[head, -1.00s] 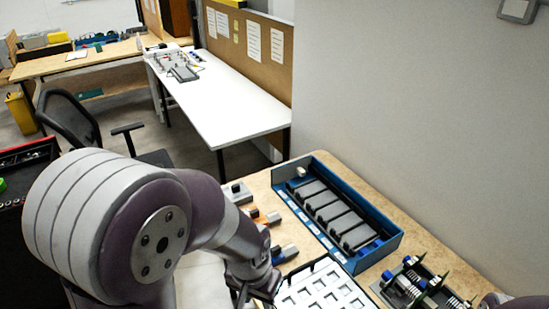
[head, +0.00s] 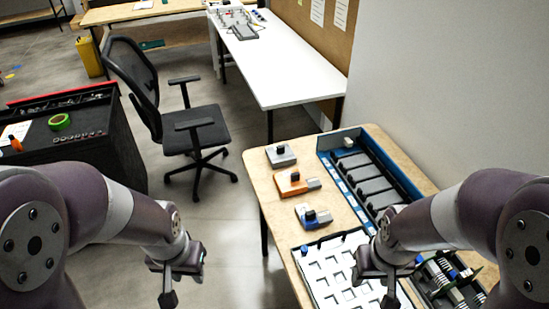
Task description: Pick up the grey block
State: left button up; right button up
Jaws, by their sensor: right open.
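The grey block (head: 281,156) with a black knob on top sits at the far left corner of the wooden table, behind an orange block (head: 294,183) and a blue-and-grey block (head: 313,216). My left gripper (head: 182,285) hangs over the floor left of the table, with its fingers apart and nothing between them. My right gripper (head: 374,287) is open and empty above the white slotted tray, nearer to me than the grey block. Neither gripper touches the grey block, which is in full view.
A blue bin (head: 413,184) with dark modules stands along the wall to the right. The white slotted tray (head: 318,262) and a rack with springs (head: 450,278) fill the table's near part. A chair (head: 190,134) and a black tool cart (head: 100,138) stand left.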

aim_at(280, 156)
jog(key=i+j+z, duration=0.1)
jog(key=z, duration=0.95)
jog(key=i+j+z, duration=0.25)
jog(key=j+z, duration=0.15)
jog(key=j, duration=0.25)
jog(key=i+j+z, duration=0.1)
jog(key=j+z, duration=0.3)
jog(key=j, duration=0.3)
jog(key=j+z, duration=0.35)
jog(key=j, duration=1.95)
jog(key=i+z, duration=0.05)
